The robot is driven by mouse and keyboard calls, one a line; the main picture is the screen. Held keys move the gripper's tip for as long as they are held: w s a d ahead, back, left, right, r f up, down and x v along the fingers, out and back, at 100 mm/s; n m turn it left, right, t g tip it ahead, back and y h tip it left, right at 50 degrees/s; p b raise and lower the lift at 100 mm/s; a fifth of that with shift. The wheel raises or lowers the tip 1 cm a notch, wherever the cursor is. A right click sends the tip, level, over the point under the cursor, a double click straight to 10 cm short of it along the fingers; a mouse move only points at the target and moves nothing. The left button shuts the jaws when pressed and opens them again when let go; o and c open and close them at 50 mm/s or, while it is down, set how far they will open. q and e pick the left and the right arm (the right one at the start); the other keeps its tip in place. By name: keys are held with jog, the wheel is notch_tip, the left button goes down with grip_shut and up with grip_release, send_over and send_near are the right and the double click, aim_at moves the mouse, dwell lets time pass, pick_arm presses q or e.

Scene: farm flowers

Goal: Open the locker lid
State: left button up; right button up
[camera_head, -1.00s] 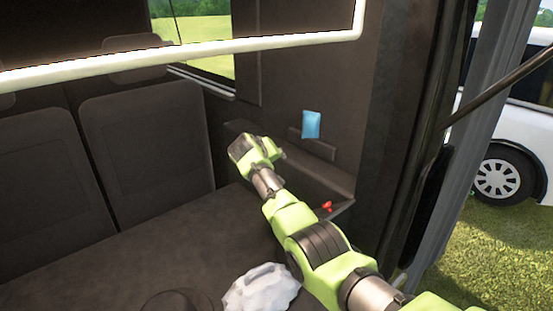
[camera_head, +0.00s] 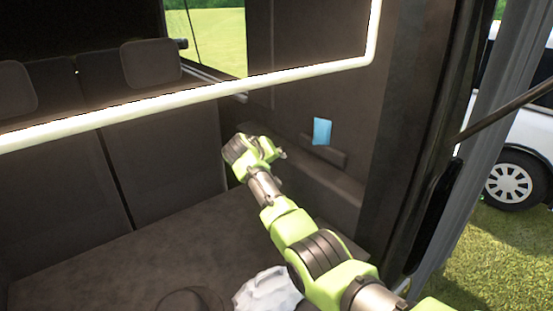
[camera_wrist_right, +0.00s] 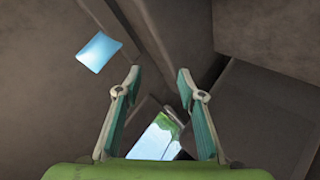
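My right gripper (camera_head: 268,150) reaches into the dark vehicle compartment, near its right side wall. In the right wrist view its two fingers (camera_wrist_right: 158,76) are spread apart, with nothing held between them. A dark ledge or box (camera_head: 345,187) runs along the right wall beside and beyond the gripper. I cannot tell for sure which panel is the locker lid, and the arm hides part of this area. A dark flat panel (camera_wrist_right: 250,115) lies right of the fingers in the wrist view. My left gripper is not in view.
A light-blue piece (camera_head: 322,131) is on the right wall and also shows in the wrist view (camera_wrist_right: 99,51). A white crumpled thing (camera_head: 265,288) lies below the arm. The floor (camera_head: 150,255) is mostly clear.

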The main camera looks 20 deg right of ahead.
jog(key=shift+s+a+r+p, duration=0.25)
jog(key=shift+a+r+p, duration=0.4)
jog(key=shift+a+r, duration=0.2)
jog(key=v, duration=1.2)
jog(key=shift+c, duration=0.2)
